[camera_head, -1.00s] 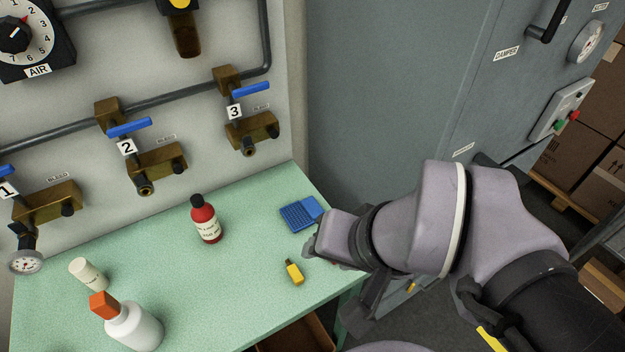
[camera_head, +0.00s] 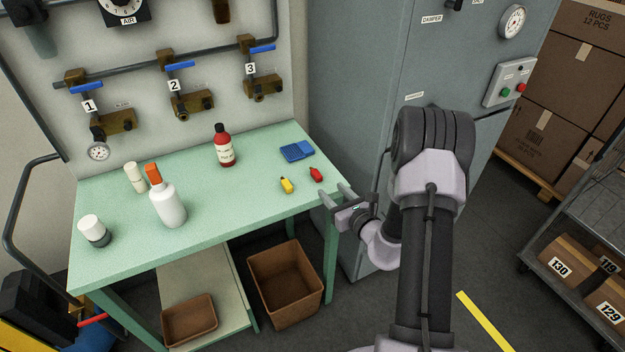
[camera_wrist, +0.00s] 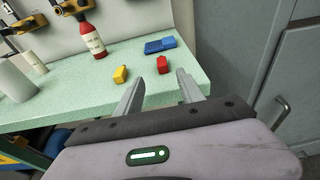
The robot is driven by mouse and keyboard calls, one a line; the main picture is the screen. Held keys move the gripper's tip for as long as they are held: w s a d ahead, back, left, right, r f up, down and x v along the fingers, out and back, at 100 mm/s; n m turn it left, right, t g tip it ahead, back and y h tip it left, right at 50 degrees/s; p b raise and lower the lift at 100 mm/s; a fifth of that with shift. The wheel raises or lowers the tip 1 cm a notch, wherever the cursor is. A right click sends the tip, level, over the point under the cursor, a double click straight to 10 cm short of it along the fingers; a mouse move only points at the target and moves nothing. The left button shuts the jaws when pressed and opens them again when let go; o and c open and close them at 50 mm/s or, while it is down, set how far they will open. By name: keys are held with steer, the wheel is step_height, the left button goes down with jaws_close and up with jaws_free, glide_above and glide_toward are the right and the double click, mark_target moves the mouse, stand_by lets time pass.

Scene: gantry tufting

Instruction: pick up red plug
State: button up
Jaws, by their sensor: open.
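The red plug (camera_head: 316,174) lies on the green bench near its right end, beside a yellow plug (camera_head: 287,185). In the wrist view the red plug (camera_wrist: 162,65) sits on the bench beyond my fingers, between their tips in the picture, with the yellow plug (camera_wrist: 120,74) to its left. My gripper (camera_head: 334,195) is open and empty at the bench's right front corner, short of the red plug and apart from it. Its two fingers also show in the wrist view (camera_wrist: 160,83). Nothing hides the red plug.
A blue box-like item (camera_head: 297,151) lies behind the plugs. A red bottle (camera_head: 223,146) and a white bottle with orange cap (camera_head: 168,203) stand on the green bench (camera_head: 240,205) to the left. A grey cabinet (camera_head: 360,95) rises behind and to the right. Bench around the plugs is clear.

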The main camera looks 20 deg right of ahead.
mark_target(319, 176)
steer(key=w+b, duration=0.1)
steer(key=w, duration=0.2)
steer(key=w+f+b, duration=0.1)
steer(key=w, duration=0.2)
steer(key=w+f, duration=0.1)
steer(key=w, duration=0.2)
steer(key=shift+w+b, duration=0.2)
steer(key=shift+b, duration=0.2)
steer(key=shift+w, duration=0.45)
jaws_close()
